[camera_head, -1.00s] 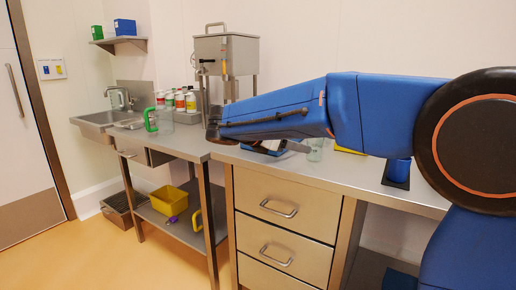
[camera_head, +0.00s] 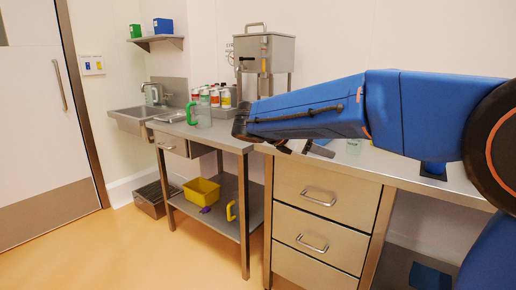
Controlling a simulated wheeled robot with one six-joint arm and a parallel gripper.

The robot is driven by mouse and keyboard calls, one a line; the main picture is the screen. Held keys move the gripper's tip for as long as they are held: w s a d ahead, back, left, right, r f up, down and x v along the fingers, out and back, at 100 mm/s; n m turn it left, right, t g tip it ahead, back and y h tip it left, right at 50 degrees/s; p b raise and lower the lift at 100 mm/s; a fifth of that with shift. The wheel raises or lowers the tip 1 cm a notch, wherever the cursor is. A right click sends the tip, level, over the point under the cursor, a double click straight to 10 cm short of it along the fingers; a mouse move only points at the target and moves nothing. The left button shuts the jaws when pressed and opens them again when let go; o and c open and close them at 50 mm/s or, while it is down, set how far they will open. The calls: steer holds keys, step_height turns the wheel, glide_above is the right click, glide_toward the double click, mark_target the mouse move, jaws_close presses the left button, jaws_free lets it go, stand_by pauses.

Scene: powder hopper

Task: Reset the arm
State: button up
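My blue arm reaches leftward across the steel bench in the head view, roughly level above the worktop. A dark joint is at the arm's left end, above the bench's left edge. No held object is visible.
The drawer bench (camera_head: 318,198) stands below the arm, with a glass beaker (camera_head: 353,147) on it. A steel hopper (camera_head: 264,53) stands behind. Left are bottles (camera_head: 224,97), a green-handled jug (camera_head: 204,113), a sink (camera_head: 135,113) and a yellow tub (camera_head: 201,192). The left floor is clear.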

steer(key=s+d+f+m+g+y, duration=0.2)
steer(key=s+d+f+m+y, duration=0.25)
steer(key=s, duration=0.45)
steer(key=s+d+f+m+g+y, duration=0.1)
steer(key=s+d+f+m, duration=0.35)
steer(key=s+d, duration=0.35)
steer(key=s+f+m+y, duration=0.2)
steer(key=s+f+m, duration=0.4)
steer(key=s, duration=0.3)
steer(key=s+a+f+m+t+y, duration=0.1)
steer(key=s+f+m+y, duration=0.2)
steer(key=s+f+m, duration=0.2)
steer(key=s+m, duration=0.3)
steer(key=s, duration=0.1)
steer(key=shift+s+a+f+y, duration=0.15)
steer(key=shift+s+f+y, duration=0.15)
steer(key=shift+f+y, duration=0.1)
